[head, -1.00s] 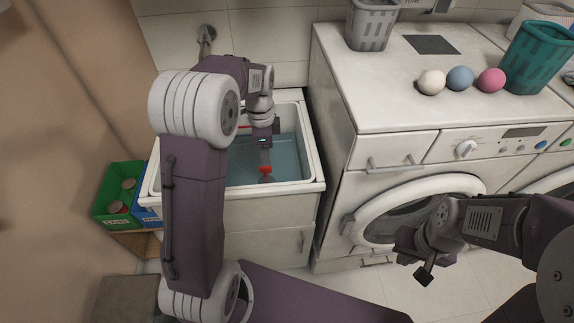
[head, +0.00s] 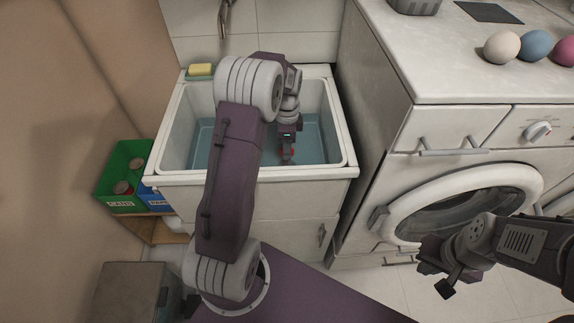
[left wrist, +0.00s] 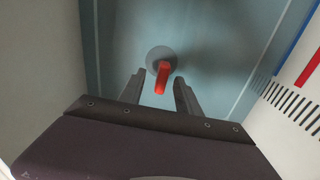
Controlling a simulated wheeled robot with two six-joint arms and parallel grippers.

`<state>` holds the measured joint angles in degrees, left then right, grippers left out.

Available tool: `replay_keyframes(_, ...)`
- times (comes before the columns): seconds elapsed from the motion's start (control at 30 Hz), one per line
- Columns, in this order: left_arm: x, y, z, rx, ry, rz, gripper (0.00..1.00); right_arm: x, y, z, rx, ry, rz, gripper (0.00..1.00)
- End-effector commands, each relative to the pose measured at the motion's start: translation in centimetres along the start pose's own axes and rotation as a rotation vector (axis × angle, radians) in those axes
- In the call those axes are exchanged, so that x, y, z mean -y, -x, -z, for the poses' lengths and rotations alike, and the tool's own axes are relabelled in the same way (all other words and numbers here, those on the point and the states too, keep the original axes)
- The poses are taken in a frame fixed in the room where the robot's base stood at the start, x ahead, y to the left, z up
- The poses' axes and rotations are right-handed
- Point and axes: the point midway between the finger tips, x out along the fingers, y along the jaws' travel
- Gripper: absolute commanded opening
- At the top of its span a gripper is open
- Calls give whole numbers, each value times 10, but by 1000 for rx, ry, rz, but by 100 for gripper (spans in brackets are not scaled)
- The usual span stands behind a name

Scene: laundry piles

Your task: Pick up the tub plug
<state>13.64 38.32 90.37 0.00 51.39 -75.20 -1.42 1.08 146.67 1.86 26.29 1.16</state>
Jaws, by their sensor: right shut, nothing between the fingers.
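The tub plug (left wrist: 162,78) has a red upright handle on a round grey base, down in the blue-tinted bottom of the sink tub. In the head view only a bit of its red (head: 288,153) shows by the fingers. My left gripper (left wrist: 160,76) is open inside the tub and points down, with one fingertip on each side of the red handle. I cannot tell whether the fingers touch it. My right gripper (head: 444,289) is shut and empty, out in front of the washing machine, far from the plug.
The white sink tub (head: 345,130) has walls close around my left gripper. A yellow sponge (head: 200,70) lies on its back left corner. A green bin (head: 122,170) stands left. The washing machine (head: 420,80) stands right, with several balls on top.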

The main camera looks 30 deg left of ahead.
Motion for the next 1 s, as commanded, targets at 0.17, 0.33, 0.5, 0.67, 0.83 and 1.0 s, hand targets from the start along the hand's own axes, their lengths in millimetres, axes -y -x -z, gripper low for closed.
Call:
replay_keyframes(0.17,2,-24,-1,1,0,-3,40,0,-8,-1,0,0,0,0)
replay_keyframes(0.33,3,-48,-1,0,0,0,40,0,-13,-1,0,0,0,0)
replay_keyframes(0.5,3,-51,-1,0,0,1,40,0,-12,-1,0,0,0,0)
replay_keyframes(0.67,3,-51,-1,0,0,1,21,0,-12,-1,0,0,0,0)
replay_keyframes(0.83,3,-51,-1,0,0,1,0,0,-12,-1,0,0,0,0)
replay_keyframes(1.0,3,-51,-1,0,0,1,0,0,-12,-1,0,0,0,0)
